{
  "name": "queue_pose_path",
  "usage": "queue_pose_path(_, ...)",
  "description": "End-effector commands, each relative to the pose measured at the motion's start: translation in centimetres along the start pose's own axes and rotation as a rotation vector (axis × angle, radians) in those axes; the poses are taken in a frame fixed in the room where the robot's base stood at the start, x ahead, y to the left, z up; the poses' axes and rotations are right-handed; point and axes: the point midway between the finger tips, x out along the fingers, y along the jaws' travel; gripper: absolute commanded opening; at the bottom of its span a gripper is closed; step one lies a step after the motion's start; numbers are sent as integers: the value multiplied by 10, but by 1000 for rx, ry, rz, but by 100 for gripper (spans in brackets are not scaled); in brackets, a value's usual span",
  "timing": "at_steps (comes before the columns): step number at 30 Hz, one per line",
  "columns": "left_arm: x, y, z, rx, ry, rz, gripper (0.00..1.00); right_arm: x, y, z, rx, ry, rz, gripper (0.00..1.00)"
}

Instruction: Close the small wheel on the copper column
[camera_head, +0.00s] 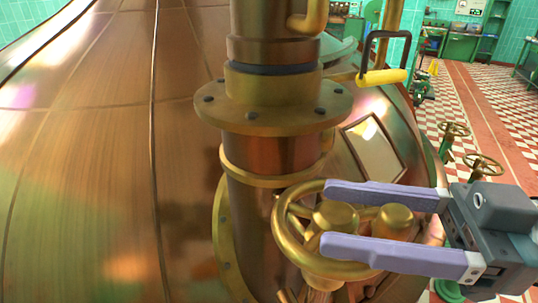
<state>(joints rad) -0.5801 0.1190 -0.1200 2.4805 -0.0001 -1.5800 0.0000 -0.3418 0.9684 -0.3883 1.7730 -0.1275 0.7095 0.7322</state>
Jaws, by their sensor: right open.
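The copper column (272,154) rises in the middle of the head view, with a bolted brass flange around it. The small brass wheel (284,222) sits low on the column's right side. My right gripper (323,216) comes in from the right. It is open, with its two purple fingers apart, one across the upper part of the wheel and one across the lower part. The fingers hide parts of the rim; whether they touch it I cannot tell. A brass hub shows between the fingers. My left gripper is not in view.
A large copper kettle (95,150) fills the left. A black handle with a yellow grip (381,77) juts out right of the column. Two more handwheels (483,166) stand at the right. Checkered floor (505,115) lies open beyond, with green benches behind.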

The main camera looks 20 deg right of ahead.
Motion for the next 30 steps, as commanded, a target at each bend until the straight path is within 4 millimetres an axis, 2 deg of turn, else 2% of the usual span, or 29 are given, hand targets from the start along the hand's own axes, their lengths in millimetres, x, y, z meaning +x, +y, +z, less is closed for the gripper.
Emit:
queue_pose_path(9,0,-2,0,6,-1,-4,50,3,0,0,1,0,0,63)
queue_pose_path(26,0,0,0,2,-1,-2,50,3,0,0,0,0,0,1)
queue_pose_path(30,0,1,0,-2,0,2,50,3,0,0,0,0,0,0)
